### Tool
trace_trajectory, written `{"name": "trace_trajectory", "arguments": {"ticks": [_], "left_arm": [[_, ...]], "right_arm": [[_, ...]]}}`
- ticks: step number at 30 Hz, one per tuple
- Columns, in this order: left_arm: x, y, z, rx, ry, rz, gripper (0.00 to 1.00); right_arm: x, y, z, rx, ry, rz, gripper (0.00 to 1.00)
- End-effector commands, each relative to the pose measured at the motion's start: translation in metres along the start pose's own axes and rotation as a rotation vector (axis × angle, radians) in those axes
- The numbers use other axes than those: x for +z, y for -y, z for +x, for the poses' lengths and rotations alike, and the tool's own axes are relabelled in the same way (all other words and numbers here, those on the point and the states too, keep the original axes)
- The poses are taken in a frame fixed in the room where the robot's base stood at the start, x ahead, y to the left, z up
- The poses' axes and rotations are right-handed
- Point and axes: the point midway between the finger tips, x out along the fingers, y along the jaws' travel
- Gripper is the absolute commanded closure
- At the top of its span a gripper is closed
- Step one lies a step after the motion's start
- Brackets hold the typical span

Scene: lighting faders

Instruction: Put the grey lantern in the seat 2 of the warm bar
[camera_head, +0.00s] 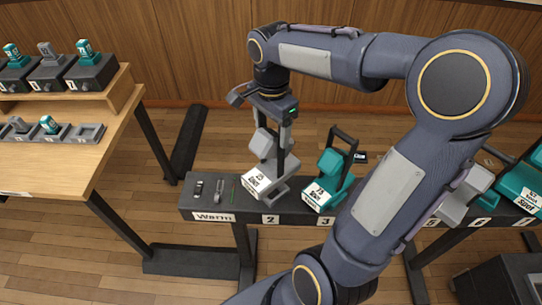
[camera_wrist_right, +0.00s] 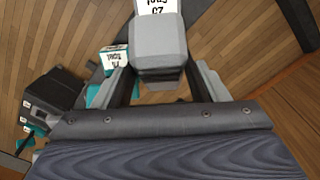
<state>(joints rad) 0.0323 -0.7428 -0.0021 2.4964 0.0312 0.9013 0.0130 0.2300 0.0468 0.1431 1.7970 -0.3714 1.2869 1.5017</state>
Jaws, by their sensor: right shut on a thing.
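The grey lantern (camera_head: 268,152) with a white label is held by my right gripper (camera_head: 272,130), which is shut on it. It also shows large between the fingers in the right wrist view (camera_wrist_right: 160,52). In the head view the lantern is tilted and its lower end is over or at seat 2 of the dark warm bar (camera_head: 254,211), above the "2" label (camera_head: 270,219). I cannot tell whether it touches the bar. The seat itself is hidden behind the lantern. My left gripper is not in view.
A teal lantern (camera_head: 330,178) stands at seat 3, close on the right. A grey lantern (camera_head: 462,196) and a teal one (camera_head: 522,184) are further right, partly behind my arm. A wooden table (camera_head: 60,168) at left holds several small teal and grey units.

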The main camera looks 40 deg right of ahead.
Motion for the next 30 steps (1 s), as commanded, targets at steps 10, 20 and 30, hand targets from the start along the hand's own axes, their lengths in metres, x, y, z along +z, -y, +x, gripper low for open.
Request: {"name": "trace_trajectory", "arguments": {"ticks": [10,20,30], "left_arm": [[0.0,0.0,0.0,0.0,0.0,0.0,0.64],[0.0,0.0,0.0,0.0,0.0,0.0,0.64],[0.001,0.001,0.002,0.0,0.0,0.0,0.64]], "right_arm": [[0.0,0.0,0.034,-0.001,0.001,0.001,1.0],[0.0,0.001,0.058,-0.005,-0.001,0.0,1.0],[0.0,0.0,0.061,-0.001,0.0,0.0,0.26]]}}
